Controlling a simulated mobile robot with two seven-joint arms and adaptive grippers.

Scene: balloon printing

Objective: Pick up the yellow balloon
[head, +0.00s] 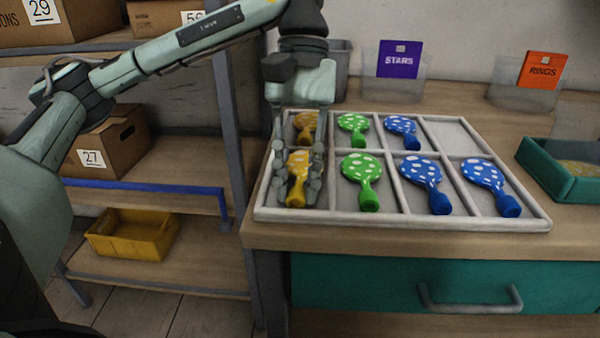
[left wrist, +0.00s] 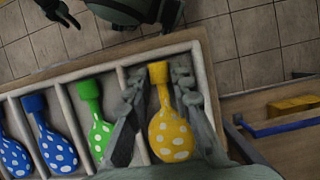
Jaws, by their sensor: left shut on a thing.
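A yellow balloon with white dots (head: 297,165) is in the front left compartment of the white divided tray (head: 400,222), its neck toward the front. My left gripper (head: 298,192) comes down over it from above and is shut on it, with one finger on each side. In the left wrist view the same yellow balloon (left wrist: 171,135) lies between the fingers of my left gripper (left wrist: 158,88). I cannot tell whether it touches the tray floor. A second yellow balloon (head: 305,124) lies in the back left compartment, partly hidden by the gripper.
Green balloons (head: 360,167) and blue balloons (head: 421,170) lie in the neighbouring compartments; the back right compartment is empty. A teal tray (head: 553,173) stands at the right. Clear bins marked STARS (head: 398,60) and RINGS (head: 543,70) stand behind. A shelf with boxes (head: 112,148) is at the left.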

